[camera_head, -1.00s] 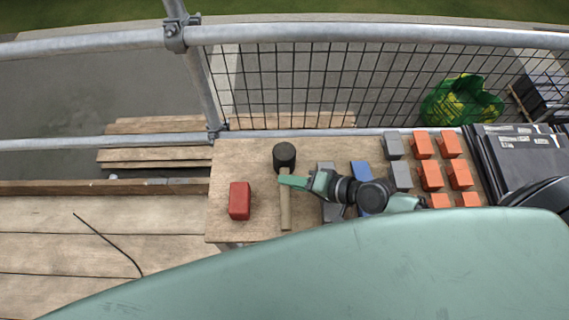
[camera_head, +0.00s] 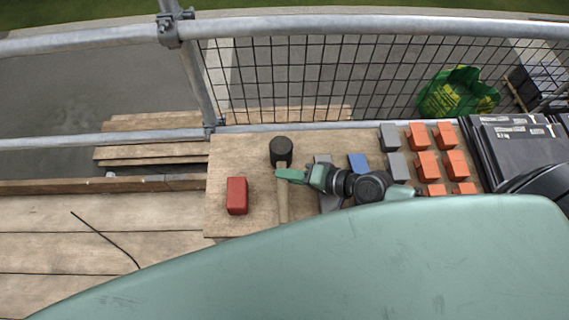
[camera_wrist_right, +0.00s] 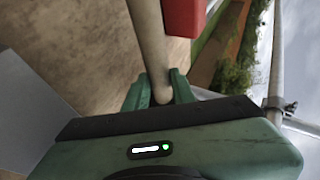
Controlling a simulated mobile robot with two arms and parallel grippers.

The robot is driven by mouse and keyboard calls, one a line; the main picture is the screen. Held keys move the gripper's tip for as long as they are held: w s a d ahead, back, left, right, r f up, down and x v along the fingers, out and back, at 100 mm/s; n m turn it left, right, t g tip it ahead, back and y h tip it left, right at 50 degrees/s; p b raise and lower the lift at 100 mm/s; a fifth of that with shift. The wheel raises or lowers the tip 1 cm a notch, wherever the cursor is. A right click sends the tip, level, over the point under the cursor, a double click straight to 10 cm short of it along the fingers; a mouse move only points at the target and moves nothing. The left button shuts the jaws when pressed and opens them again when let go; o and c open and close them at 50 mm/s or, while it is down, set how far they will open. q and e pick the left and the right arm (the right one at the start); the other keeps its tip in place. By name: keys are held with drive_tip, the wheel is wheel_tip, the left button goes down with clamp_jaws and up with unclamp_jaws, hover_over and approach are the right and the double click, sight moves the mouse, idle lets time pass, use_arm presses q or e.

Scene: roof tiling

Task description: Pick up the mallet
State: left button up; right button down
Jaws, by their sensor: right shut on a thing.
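The mallet has a dark round head (camera_head: 281,151) and a pale wooden handle (camera_head: 282,205). It lies on the wooden table board, head toward the railing. My right gripper (camera_head: 284,174) reaches in from the right and is shut on the handle just below the head. In the right wrist view the handle (camera_wrist_right: 147,40) runs between the fingers of my right gripper (camera_wrist_right: 160,88). I cannot tell whether the mallet is lifted off the board. My left gripper is not in view.
A red block (camera_head: 237,196) lies left of the handle. Grey pieces (camera_head: 397,166), a blue piece (camera_head: 358,162) and several orange blocks (camera_head: 427,165) lie to the right, with dark tiles (camera_head: 515,150) beyond. A metal railing (camera_head: 350,24) with mesh borders the far side.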

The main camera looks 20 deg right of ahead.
drive_tip(key=shift+r, duration=0.15)
wheel_tip(320, 180, up, 20)
drive_tip(key=p, duration=0.2)
drive_tip(key=shift+p, duration=0.4)
drive_tip(key=c, duration=1.9)
unclamp_jaws()
clamp_jaws()
drive_tip(key=shift+w, duration=0.1)
